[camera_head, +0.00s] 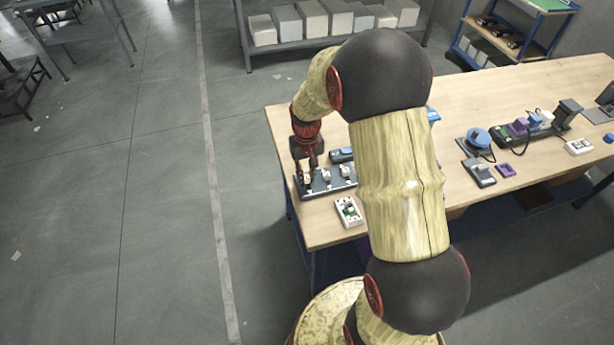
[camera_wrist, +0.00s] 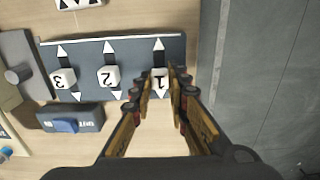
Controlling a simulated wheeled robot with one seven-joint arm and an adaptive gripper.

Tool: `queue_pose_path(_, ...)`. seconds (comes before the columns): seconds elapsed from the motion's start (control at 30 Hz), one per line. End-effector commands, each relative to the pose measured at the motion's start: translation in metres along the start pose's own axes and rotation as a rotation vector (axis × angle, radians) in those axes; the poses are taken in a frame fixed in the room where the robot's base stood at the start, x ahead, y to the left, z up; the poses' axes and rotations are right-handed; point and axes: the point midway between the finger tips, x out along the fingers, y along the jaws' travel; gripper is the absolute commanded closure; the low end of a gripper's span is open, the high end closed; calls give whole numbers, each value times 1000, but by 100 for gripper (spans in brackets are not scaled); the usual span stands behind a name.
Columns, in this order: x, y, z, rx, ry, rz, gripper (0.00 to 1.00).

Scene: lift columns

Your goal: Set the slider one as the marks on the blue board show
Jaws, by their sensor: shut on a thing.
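A dark slider panel (camera_wrist: 85,50) lies on the table and carries three white knobs on tracks with arrowheads at both ends. Slider one's knob (camera_wrist: 160,84) is at the right in the wrist view, between my gripper's fingers (camera_wrist: 162,82), which are shut on it. Knob two (camera_wrist: 108,76) and knob three (camera_wrist: 63,79) stand free to its left. In the head view my gripper (camera_head: 307,168) reaches down onto the left end of the panel (camera_head: 325,184). A blue object (camera_head: 432,114) shows partly behind my arm; I cannot tell if it is the blue board, and no marks are readable.
A dark box with a blue button (camera_wrist: 70,119) lies close beside the panel. A white switch device (camera_head: 348,210) is near the table's front edge. The bare floor (camera_wrist: 250,80) begins right of the table edge. Other devices (camera_head: 480,172) stand farther right on the table.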

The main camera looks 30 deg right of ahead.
Motion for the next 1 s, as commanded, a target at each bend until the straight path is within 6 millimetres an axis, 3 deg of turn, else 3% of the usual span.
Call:
queue_pose_path(0.13, -2, 0, -13, 0, 3, 0, 100)
queue_pose_path(0.37, -2, 0, -15, 0, 8, 0, 100)
queue_pose_path(0.4, -2, 0, -16, 0, 9, 0, 83)
queue_pose_path(0.7, -1, 0, -14, 0, 4, 0, 66)
queue_pose_path(1.0, -1, 0, -13, 0, 2, 0, 65)
